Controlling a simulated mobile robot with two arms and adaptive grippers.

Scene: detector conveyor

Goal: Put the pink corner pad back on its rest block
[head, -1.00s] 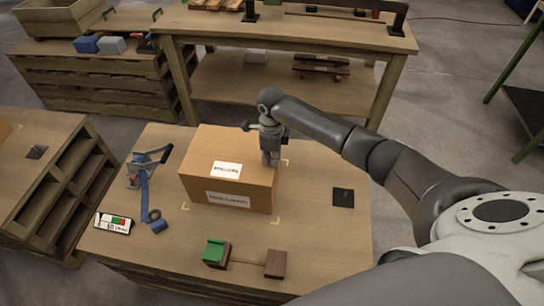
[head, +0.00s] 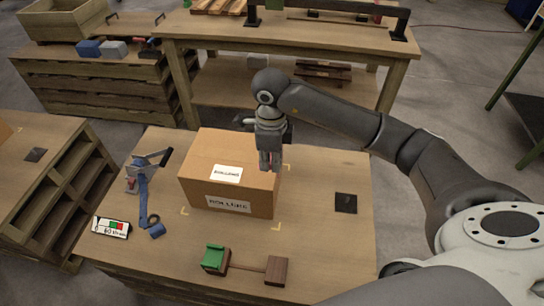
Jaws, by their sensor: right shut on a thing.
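My right gripper (head: 270,165) points down in front of the right edge of the cardboard box (head: 238,199) in the head view. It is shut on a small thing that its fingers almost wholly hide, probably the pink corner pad. A low wooden rest lies on the front of the table: one block carries a green pad (head: 215,257), and a strip joins it to a bare brown block (head: 276,271) on the right. My left gripper is not in view.
On the table (head: 330,235) are a blue tape dispenser (head: 148,185), a small display (head: 111,227) and a dark square plate (head: 346,202). Yellow corner marks surround the box. The table right of the box is mostly clear. A workbench (head: 290,25) stands behind.

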